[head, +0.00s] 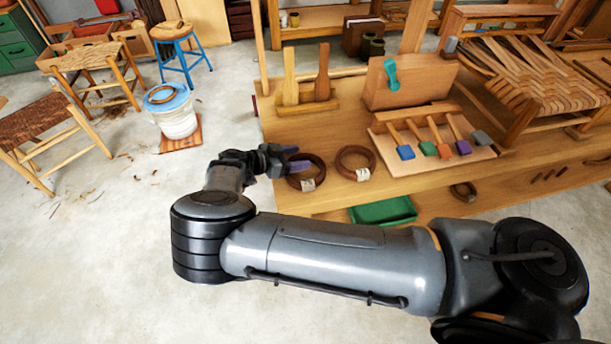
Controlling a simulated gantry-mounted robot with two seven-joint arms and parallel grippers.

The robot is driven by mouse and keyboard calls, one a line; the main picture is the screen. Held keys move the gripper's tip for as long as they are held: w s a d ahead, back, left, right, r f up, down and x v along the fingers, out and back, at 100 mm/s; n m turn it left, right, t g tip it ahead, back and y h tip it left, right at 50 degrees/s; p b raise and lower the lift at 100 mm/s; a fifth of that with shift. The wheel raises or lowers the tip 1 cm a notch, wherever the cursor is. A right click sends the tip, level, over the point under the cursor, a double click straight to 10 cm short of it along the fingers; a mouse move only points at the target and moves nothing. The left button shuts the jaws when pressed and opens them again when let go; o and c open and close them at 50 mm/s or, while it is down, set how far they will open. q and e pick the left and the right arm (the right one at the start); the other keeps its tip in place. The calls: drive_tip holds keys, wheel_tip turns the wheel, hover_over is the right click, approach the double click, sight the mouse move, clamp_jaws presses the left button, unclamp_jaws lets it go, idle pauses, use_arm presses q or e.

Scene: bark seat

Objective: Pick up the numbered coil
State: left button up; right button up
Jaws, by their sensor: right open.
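Two dark brown coils lie side by side near the front left edge of the workbench, each with a small pale tag. The left coil (319,164) is partly hidden by my right gripper (297,158). The right coil (372,160) is in full view. The marks on the tags are too small to read. My right gripper is open, with its fingertips at the left side of the left coil; I cannot tell whether they touch it. My left gripper is not in view.
The wooden workbench (330,203) holds a rack with several coloured-ended tools (440,150) and a wooden block with upright handles (306,90). A green tray (383,211) sits below the front edge. A lidded bucket (175,118) stands on the floor at left.

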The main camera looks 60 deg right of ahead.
drive_tip(key=shift+s+d, duration=0.15)
drive_tip(key=shift+d, duration=0.1)
clamp_jaws()
idle(0.5)
